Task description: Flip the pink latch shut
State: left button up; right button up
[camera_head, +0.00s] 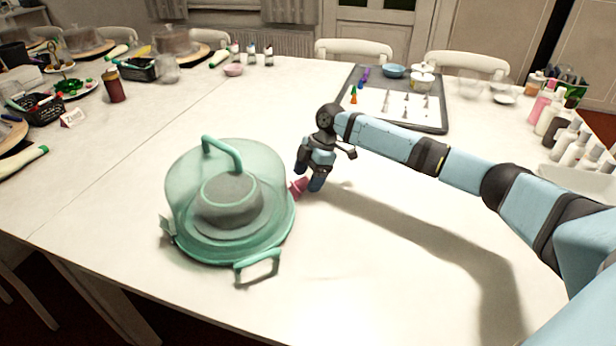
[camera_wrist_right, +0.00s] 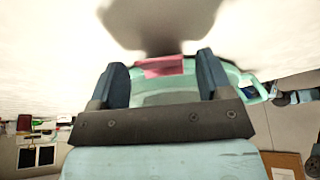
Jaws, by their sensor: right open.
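A cake carrier with a clear green dome (camera_head: 185,185), a green top handle and a green base (camera_head: 225,257) stands on the white table. A dark round cake shape shows inside it. The pink latch (camera_head: 298,187) sticks out from the carrier's right side. In the right wrist view the pink latch (camera_wrist_right: 163,67) lies between my fingertips, with the green rim behind it. My right gripper (camera_head: 311,184) is open, close to the latch on its right side. Whether a finger touches the latch I cannot tell. My left gripper is not in view.
A grey tray (camera_head: 437,128) with piping tips stands behind my right arm. Bottles (camera_head: 548,118) line the right edge. A green side handle (camera_head: 257,264) juts out at the carrier's front. The table (camera_head: 110,180) left of the carrier is clear.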

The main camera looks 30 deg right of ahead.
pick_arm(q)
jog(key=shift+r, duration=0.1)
pick_arm(e)
jog(key=c, duration=0.9)
jog(key=r+h+p, duration=0.1)
jog(key=p, duration=0.2)
jog(key=shift+a+r, duration=0.15)
jog(key=shift+a, duration=0.05)
jog(key=h+p, duration=0.1)
jog(key=p, duration=0.1)
jog(key=a+p, duration=0.1)
jog(key=p, duration=0.2)
jog(key=shift+r+h, duration=0.3)
jog(key=shift+h, duration=0.1)
jog(key=shift+a+h+p, duration=0.2)
jog(key=shift+h+p, duration=0.3)
jog(key=shift+p, duration=0.45)
jog(key=shift+a+f+h+p, duration=0.1)
jog(key=shift+f+h+p, duration=0.05)
jog(key=shift+h+p, duration=0.2)
jog(key=shift+f, duration=0.1)
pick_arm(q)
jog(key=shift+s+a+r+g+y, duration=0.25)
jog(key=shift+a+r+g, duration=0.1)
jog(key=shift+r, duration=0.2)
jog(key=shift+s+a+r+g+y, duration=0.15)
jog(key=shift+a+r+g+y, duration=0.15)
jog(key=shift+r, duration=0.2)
